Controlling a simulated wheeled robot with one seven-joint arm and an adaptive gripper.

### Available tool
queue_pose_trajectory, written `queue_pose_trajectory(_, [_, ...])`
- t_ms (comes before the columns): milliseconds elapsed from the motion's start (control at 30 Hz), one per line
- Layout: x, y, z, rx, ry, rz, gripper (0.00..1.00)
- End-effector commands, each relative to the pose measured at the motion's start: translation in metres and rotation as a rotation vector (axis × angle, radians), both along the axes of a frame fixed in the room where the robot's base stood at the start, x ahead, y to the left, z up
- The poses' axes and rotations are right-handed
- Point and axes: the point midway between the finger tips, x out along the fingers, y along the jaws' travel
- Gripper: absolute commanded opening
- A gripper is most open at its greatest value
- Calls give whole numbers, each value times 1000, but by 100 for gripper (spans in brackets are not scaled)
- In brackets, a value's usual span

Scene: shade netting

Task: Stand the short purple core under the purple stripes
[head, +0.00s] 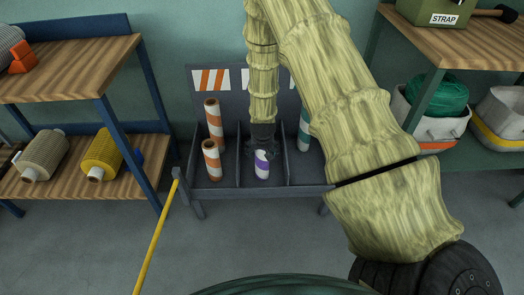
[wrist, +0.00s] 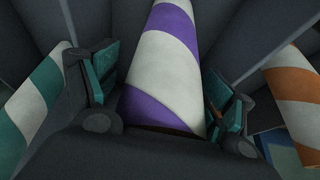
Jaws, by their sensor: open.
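The short purple core (head: 262,165), white with purple spiral stripes, stands in the middle bay of the dark rack (head: 262,192), looking upright. My gripper (head: 262,146) is just above and around its top, pointing down. In the wrist view the core (wrist: 165,60) lies between the open finger pads of my gripper (wrist: 162,88), with a small gap on each side. The purple stripes on the rack's back panel are not visible; my arm covers the panel behind the middle bay.
Two orange-striped cores, a tall one (head: 214,122) and a shorter one (head: 211,160), stand in the left bay under orange stripes (head: 212,79). A teal-striped core (head: 304,130) stands in the right bay. Dividers close in the middle bay. Shelves flank the rack; a yellow pole (head: 156,235) leans at front left.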

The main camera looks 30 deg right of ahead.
Motion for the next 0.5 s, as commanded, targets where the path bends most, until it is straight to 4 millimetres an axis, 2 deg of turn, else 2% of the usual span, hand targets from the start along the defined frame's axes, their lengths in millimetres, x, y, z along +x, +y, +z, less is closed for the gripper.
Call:
queue_pose_trajectory(267, [0, 0, 1, 0, 0, 0, 82])
queue_pose_trajectory(367, [-1, 1, 6, 0, 0, 0, 82])
queue_pose_trajectory(500, [-6, 5, 24, -1, -2, 1, 82])
